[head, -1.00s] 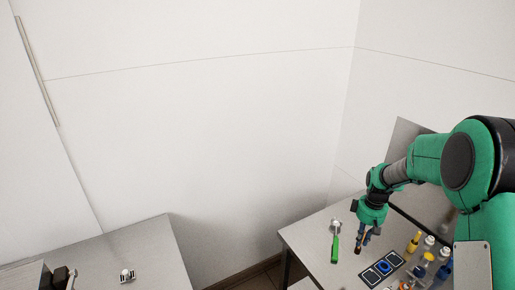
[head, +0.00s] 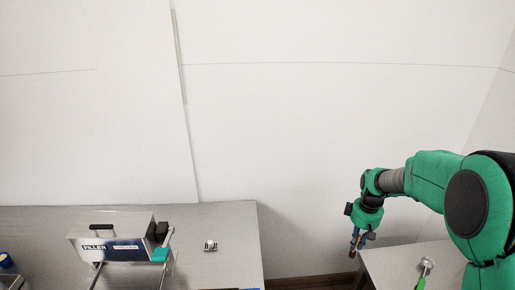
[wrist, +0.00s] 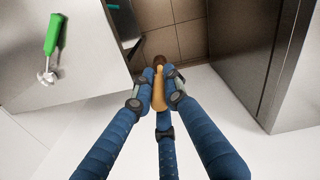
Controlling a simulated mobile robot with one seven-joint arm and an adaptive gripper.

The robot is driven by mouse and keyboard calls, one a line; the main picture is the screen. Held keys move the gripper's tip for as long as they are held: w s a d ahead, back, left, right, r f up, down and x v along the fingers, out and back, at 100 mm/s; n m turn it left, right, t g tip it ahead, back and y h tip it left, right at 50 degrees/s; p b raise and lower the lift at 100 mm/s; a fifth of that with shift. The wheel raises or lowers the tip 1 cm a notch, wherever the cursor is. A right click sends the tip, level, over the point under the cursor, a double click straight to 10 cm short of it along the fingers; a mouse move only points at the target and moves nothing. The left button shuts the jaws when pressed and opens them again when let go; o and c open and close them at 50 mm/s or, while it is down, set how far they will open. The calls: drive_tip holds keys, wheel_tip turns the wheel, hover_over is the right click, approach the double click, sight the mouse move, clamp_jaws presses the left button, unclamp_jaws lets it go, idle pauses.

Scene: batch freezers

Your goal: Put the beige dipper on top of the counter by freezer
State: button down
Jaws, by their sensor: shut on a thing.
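My gripper (head: 358,242) is shut on the beige dipper (wrist: 158,92), which shows between the blue fingers in the wrist view with a brown end pointing away. In the head view the gripper hangs in front of the white wall, near the left edge of the right-hand table, and only a small brown bit of the dipper (head: 352,254) shows. A grey steel counter (head: 232,232) stands at the left in the head view. I cannot tell whether it is the counter by the freezer. No freezer is clearly recognisable.
A filler machine (head: 115,240) and a small white-topped item (head: 210,245) stand on the left counter, whose right part is mostly bare. A green-handled scoop (wrist: 51,45) lies on the right-hand table (head: 385,264). Brown tiled floor (wrist: 180,42) shows between the furniture.

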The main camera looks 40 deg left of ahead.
drive_tip(key=s+a+r+n+p, duration=0.1)
drive_tip(key=s+a, duration=0.4)
drive_tip(key=a, duration=0.3)
drive_tip(key=s+a+n, duration=0.2)
drive_tip(key=s+a, duration=0.3)
drive_tip(key=a, duration=0.3)
drive_tip(key=s+a+r+n+p, duration=0.1)
drive_tip(key=s+a, duration=0.4)
drive_tip(key=a, duration=0.4)
drive_tip(key=s+a+r+n, duration=0.1)
drive_tip(key=s+a+n, duration=0.1)
drive_tip(key=s+a, duration=1.1)
drive_tip(key=s, duration=0.3)
drive_tip(key=shift+s+a+r+n+p, duration=0.15)
drive_tip(key=shift+s+a+n+p, duration=0.15)
drive_tip(key=shift+a+p, duration=0.1)
wheel_tip(320, 180, down, 6)
drive_tip(key=shift+f, duration=2)
drive_tip(key=shift+f, duration=0.1)
